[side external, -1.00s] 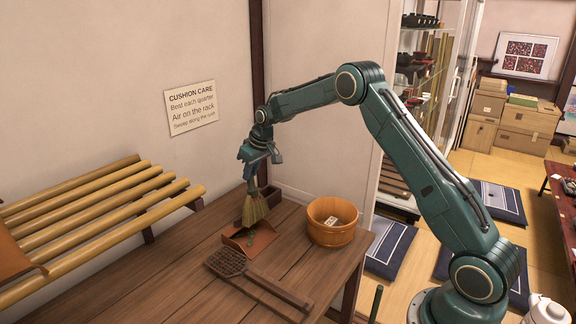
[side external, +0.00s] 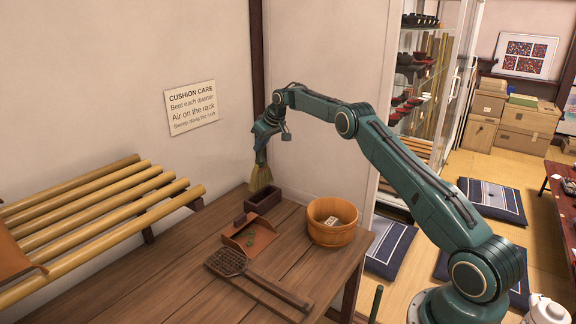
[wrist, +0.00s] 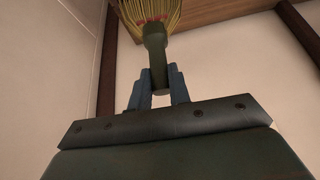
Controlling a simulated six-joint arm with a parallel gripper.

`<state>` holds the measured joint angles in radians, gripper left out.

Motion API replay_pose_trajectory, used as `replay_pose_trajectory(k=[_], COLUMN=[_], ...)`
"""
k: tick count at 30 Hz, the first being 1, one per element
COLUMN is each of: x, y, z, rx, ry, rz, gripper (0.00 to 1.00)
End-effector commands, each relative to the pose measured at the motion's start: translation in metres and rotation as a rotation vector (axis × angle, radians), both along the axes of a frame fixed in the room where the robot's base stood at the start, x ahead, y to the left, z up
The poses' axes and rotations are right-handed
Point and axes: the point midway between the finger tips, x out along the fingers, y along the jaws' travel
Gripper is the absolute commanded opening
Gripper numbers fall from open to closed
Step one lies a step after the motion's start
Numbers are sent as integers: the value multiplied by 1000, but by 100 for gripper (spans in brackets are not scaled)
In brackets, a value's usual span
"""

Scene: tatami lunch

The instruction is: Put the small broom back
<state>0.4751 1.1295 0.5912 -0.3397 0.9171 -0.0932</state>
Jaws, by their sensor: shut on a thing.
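The small broom (side external: 260,180) has yellow bristles that point down, and it hangs above the back of the wooden table, near the wall. My gripper (side external: 262,158) is shut on its handle. In the wrist view the broom's dark green handle (wrist: 156,60) stands between the two blue fingers of my gripper (wrist: 158,88), with the bristles (wrist: 152,12) beyond, bound with red stitching. A dark open-topped wooden box (side external: 263,200) stands on the table just below and in front of the broom. The bristles look apart from the box.
A brown dustpan (side external: 262,240) with green bits lies in front of the box. A wooden tub (side external: 322,236) with a white tag stands to the right, a woven beater (side external: 228,262) in front. A slatted bamboo rack (side external: 90,215) is at left. The wall is close behind.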

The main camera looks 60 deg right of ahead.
Motion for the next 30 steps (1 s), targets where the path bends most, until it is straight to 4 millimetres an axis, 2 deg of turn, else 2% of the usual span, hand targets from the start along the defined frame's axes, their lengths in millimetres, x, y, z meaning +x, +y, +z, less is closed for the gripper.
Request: replay_pose_trajectory(k=[6,17,30], x=[1,1,0], y=[-8,-8,-8], z=[2,-1,-26], rx=[-5,-5,-5], ry=[-9,-8,-6], rz=[-2,-2,-2], gripper=[0,0,0])
